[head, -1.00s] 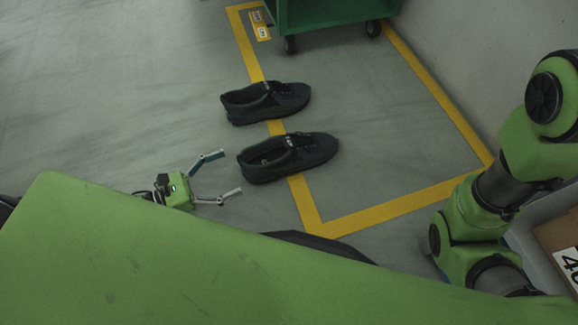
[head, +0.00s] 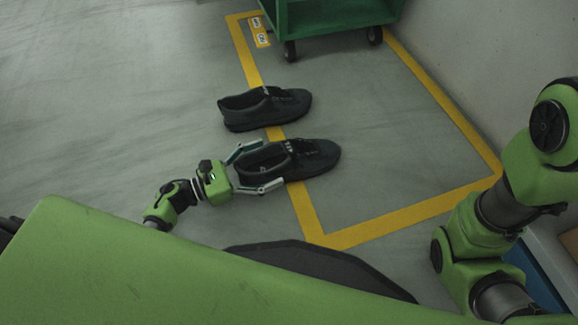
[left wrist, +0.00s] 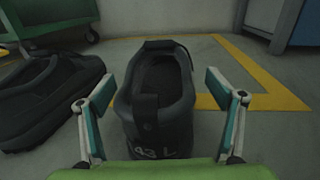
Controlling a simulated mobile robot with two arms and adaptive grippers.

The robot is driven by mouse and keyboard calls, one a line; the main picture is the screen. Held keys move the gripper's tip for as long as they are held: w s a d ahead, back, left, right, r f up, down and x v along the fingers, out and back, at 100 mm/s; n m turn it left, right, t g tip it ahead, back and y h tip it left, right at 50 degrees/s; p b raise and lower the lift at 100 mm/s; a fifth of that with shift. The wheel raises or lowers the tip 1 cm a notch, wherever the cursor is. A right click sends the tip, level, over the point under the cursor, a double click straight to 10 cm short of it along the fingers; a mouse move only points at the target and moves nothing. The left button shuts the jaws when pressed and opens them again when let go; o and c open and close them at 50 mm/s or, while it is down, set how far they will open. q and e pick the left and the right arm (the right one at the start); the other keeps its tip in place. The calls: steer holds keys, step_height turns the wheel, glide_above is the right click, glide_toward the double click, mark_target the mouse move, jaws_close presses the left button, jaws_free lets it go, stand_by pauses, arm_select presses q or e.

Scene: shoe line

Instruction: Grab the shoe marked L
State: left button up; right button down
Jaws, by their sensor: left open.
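Two dark shoes lie side by side on the grey floor. The nearer shoe (head: 312,158) has its heel toward my left gripper (head: 261,168). In the left wrist view this shoe (left wrist: 155,112) is centred, with white marking on its heel that ends in "L"; the characters before it are hard to read. My left gripper is open, with one finger on each side of the shoe's heel end; I cannot tell whether they touch it. The farther shoe (head: 268,108) lies beyond, and at the left of the left wrist view (left wrist: 45,100). My right gripper is out of view.
A green wheeled cart (head: 335,14) stands behind the shoes. Yellow tape (head: 400,211) marks a floor area, and both shoes lie across its left line. A pale wall (head: 480,70) is at the right. A blue container (head: 538,278) stands at the lower right. Floor left of the shoes is clear.

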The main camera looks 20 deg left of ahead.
arm_select(q)
steer(key=shift+x, duration=0.8)
steer(key=c, duration=1.5)
steer(key=shift+c, duration=0.4)
steer(key=shift+r, duration=0.1)
